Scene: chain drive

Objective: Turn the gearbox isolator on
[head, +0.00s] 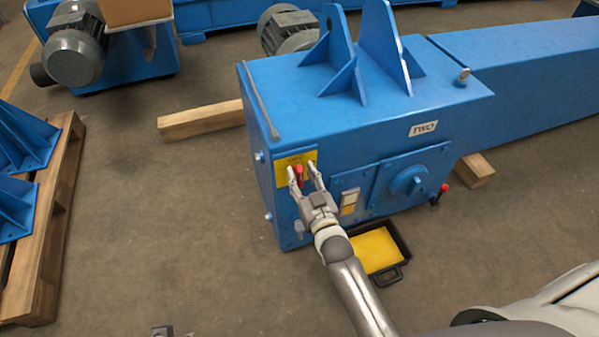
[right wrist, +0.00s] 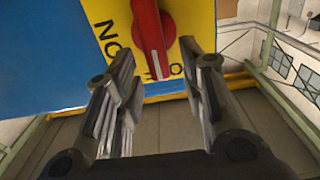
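The gearbox isolator is a red rotary handle (head: 299,173) on a yellow plate (head: 283,165) on the blue gearbox housing (head: 350,112). In the right wrist view the red handle (right wrist: 150,38) points down the picture; "ON" shows to its left and partly hidden lettering beside its tip. My right gripper (head: 304,177) is open in front of it. In the right wrist view its fingers (right wrist: 160,85) are spread, with the handle's tip ahead between them and no clear contact. A small grey part at the bottom edge (head: 162,331) seems to be my left gripper, mostly cut off.
A round blue cover (head: 408,181) and a red-tipped lever (head: 440,193) are right of the isolator. A black tray with a yellow inside (head: 398,240) lies on the floor below. A pallet (head: 45,240) with blue brackets stands left. Floor between is clear.

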